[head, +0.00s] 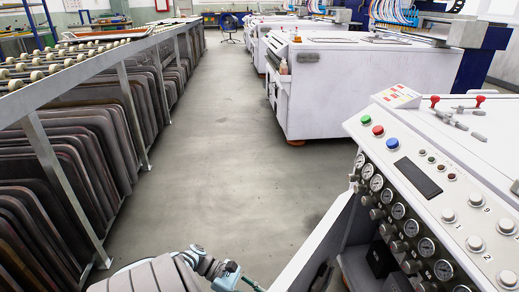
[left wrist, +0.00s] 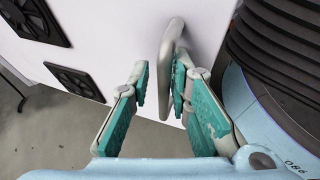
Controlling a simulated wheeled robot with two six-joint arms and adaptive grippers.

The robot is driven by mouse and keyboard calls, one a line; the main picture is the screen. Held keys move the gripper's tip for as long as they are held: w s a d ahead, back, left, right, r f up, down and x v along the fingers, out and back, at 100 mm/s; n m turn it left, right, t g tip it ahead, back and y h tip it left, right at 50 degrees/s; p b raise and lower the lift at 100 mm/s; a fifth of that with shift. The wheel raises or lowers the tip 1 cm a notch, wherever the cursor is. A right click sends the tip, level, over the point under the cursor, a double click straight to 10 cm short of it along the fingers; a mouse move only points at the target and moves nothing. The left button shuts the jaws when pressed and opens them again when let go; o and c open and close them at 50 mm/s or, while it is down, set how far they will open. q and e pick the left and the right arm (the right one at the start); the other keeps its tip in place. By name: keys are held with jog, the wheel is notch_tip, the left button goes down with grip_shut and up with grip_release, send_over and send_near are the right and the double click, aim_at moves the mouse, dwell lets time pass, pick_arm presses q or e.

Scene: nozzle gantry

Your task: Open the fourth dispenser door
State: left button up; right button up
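In the left wrist view, a grey bar handle (left wrist: 168,62) stands out from a white panel (left wrist: 105,30). My left gripper (left wrist: 160,78) has its teal-padded fingers apart, one on each side of the handle. The handle is close to the right finger, and a gap shows on the left. Whether the right pad touches it I cannot tell. In the head view, part of my left arm and gripper (head: 230,278) shows at the bottom edge; no handle is visible there. Which door the panel belongs to cannot be told. My right gripper is not in view.
A white machine with gauges and a button panel (head: 418,178) fills the right. More white machines (head: 350,75) stand behind it. A rack of dark boards (head: 70,160) under a roller rail lines the left. The grey aisle floor (head: 215,130) between is clear.

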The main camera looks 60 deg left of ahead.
pick_arm(q)
notch_tip(320, 180, up, 9)
jog(key=shift+s+d+f, duration=0.1)
jog(key=shift+r, duration=0.45)
jog(key=shift+c, duration=0.4)
